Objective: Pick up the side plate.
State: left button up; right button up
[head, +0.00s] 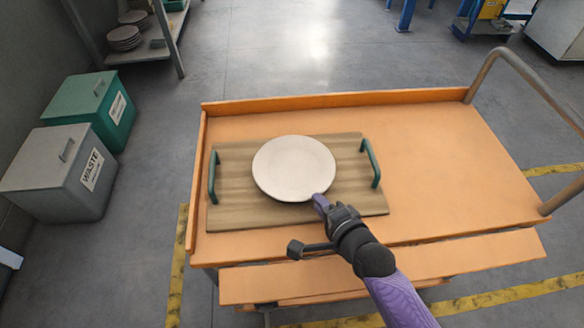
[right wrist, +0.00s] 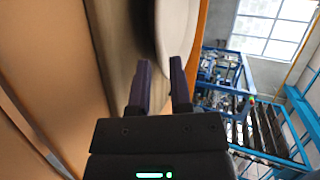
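The side plate (head: 293,167) is pale and round. It lies on a wooden tray (head: 230,212) with two green handles, on an orange cart. My right gripper (head: 320,200) is at the plate's near edge, slightly right of its middle. In the right wrist view the two dark fingers of the gripper (right wrist: 160,88) are apart, and the rim of the plate (right wrist: 177,30) shows just ahead of and partly between them. I cannot tell whether either finger touches the rim. My left gripper is not in view.
The orange cart (head: 440,150) has a raised back and left edge and a metal push handle (head: 520,75) on the right. Its top right of the tray is clear. Grey (head: 55,175) and green (head: 95,108) bins stand left. Stacked plates (head: 123,38) sit on a far shelf.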

aim_at(310, 192)
jog(key=b+x, duration=0.2)
jog(key=x, duration=0.3)
jog(key=shift+d+f+b, duration=0.1)
jog(key=shift+f+b, duration=0.1)
jog(key=shift+b, duration=0.2)
jog(key=shift+w, duration=0.1)
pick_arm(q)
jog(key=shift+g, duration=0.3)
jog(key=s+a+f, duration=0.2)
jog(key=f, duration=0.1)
pick_arm(e)
jog(key=shift+r, duration=0.15)
grip_shut()
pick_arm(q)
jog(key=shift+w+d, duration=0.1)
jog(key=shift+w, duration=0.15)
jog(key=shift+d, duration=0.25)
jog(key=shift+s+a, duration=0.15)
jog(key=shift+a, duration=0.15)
